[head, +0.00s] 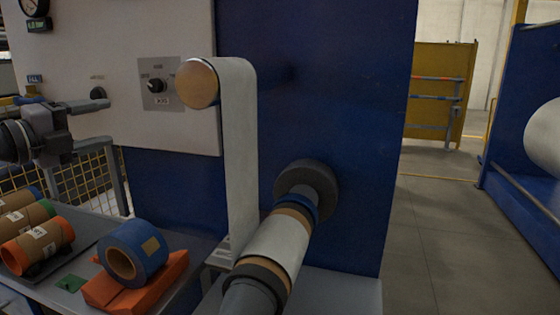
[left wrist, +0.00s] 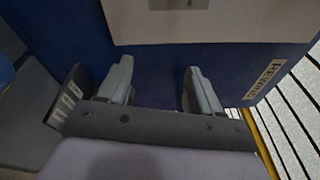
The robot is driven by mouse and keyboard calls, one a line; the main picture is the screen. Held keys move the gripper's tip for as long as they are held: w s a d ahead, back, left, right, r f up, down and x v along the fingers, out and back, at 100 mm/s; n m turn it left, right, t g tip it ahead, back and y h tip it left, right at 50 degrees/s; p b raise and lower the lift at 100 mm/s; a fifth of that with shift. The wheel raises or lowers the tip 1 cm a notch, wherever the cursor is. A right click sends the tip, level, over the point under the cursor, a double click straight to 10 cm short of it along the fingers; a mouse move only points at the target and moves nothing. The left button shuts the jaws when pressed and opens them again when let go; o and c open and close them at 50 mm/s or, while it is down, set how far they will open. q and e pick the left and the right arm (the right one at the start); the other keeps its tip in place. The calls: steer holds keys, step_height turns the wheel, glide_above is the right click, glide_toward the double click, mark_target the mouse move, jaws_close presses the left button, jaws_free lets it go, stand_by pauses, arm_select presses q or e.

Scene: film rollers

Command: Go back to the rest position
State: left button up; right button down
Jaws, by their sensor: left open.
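My left gripper (head: 88,106) is at the left edge of the head view, in front of the machine's white panel (head: 110,40). In the left wrist view my left gripper (left wrist: 158,78) shows two grey fingers wide apart, with nothing between them. Beyond the fingers are a blue surface and a pale plate (left wrist: 210,22). My right gripper is not in view.
A film web (head: 239,150) runs from an upper roller (head: 198,83) to a roll on a spindle (head: 272,245). A blue roll (head: 137,250) rests on an orange cradle (head: 110,292); several cores lie left. Grey floor (head: 440,240) at right is clear.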

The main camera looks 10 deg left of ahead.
arm_select(q)
steer(key=d+f+n+t+h+p, duration=0.15)
steer(key=d+f+n, duration=0.25)
steer(key=d+f, duration=0.45)
steer(key=d+f+n+h+p, duration=0.2)
steer(key=d+f+n, duration=0.25)
steer(key=f, duration=0.75)
steer(key=s+d+f+n+g+y+p, duration=0.1)
steer(key=s+d+f+n+y, duration=0.15)
steer(key=s+f+n, duration=0.4)
steer(key=s+d+f+n+g+y, duration=0.2)
steer(key=s+f+n+y, duration=0.15)
steer(key=f, duration=0.65)
steer(key=s+d+f+n+g, duration=0.1)
steer(key=s+d+f+g, duration=0.1)
steer(key=s+f, duration=0.3)
steer(key=s+d+f+n+g+p, duration=0.1)
steer(key=s+d+f+n+g, duration=0.1)
steer(key=s+f, duration=0.4)
steer(key=d+g, duration=0.1)
steer(key=d, duration=0.1)
steer(key=shift+s+d, duration=0.35)
steer(key=shift+d, duration=0.05)
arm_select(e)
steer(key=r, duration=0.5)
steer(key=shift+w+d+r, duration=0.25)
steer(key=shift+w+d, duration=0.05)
arm_select(q)
steer(key=shift+y, duration=0.25)
